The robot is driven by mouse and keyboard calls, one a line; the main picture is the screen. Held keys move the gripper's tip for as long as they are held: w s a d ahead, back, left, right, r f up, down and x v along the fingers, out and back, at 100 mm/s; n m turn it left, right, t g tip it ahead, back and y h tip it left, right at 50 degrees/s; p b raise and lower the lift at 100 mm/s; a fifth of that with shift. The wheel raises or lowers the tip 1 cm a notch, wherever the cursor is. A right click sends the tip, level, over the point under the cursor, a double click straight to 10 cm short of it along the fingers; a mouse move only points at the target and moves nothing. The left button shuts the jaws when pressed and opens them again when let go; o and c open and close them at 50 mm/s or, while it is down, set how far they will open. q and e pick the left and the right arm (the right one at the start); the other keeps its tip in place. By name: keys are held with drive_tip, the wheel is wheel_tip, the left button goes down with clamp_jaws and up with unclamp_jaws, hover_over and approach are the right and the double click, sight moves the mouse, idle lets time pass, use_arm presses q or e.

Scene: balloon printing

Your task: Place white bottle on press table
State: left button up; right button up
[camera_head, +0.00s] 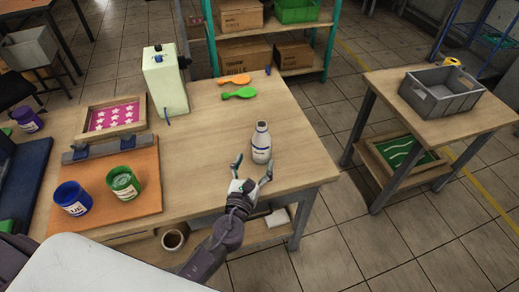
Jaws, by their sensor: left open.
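The white bottle (261,146) stands upright near the front right part of the wooden table (205,150). This table also bears a screen frame with a pink star print (115,114) and an orange board (145,180); I cannot tell for sure which surface is the press table. My left gripper (253,165) is open and empty, just in front of the bottle's base. Its fingers are spread; whether one touches the bottle I cannot tell. My right gripper is not in view.
A blue cup (71,197) and a green cup (123,183) stand on the orange board. Orange (235,79) and green (239,93) balloon-like pieces and a pale box device (165,80) are farther back. At right, a side table (380,82) bears a grey crate (441,94).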

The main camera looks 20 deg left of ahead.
use_arm(q)
drive_tip(key=shift+s+d+b, duration=0.1)
drive_tip(key=shift+s+b, duration=0.2)
drive_tip(key=shift+s, duration=1.9)
drive_tip(key=shift+f, duration=0.1)
